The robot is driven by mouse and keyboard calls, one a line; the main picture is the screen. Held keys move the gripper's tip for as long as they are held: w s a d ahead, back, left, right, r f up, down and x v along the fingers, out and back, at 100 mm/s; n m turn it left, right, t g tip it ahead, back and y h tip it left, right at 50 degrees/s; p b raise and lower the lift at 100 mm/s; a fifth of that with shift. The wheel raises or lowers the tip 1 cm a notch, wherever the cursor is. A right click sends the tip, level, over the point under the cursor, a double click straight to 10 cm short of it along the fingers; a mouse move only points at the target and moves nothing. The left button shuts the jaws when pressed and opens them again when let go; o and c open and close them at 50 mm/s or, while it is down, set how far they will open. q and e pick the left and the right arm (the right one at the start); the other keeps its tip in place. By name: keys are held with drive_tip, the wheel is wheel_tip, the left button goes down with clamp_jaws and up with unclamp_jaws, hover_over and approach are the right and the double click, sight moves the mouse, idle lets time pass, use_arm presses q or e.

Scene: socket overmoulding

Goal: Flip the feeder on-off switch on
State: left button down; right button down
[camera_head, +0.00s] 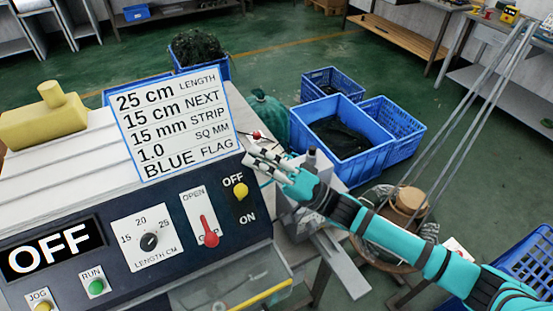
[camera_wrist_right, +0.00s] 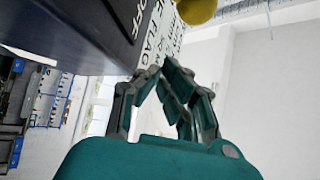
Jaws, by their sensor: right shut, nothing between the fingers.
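The feeder on-off switch (camera_head: 241,191) is a yellow-tipped lever on the dark front panel, between the words OFF above and ON below. Its tip sits at the OFF end. A large black display (camera_head: 50,250) on the same panel reads OFF. My right gripper (camera_head: 257,160) is shut and empty, just above and to the right of the switch, apart from it. My left gripper is not in view.
The panel also carries a red-tipped open lever (camera_head: 210,238), a length dial (camera_head: 149,241) and a green run button (camera_head: 96,286). A sign card (camera_head: 175,125) stands above the panel near my right gripper. Blue crates (camera_head: 345,165) stand on the floor behind.

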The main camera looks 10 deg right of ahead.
sight(241, 193)
drive_tip(key=s, duration=0.1)
drive_tip(key=s+f, duration=0.1)
drive_tip(key=s, duration=0.1)
drive_tip(key=shift+a+f+p, duration=0.25)
drive_tip(key=shift+a+p, duration=0.05)
drive_tip(key=shift+p, duration=0.05)
drive_tip(key=shift+w+f, duration=0.1)
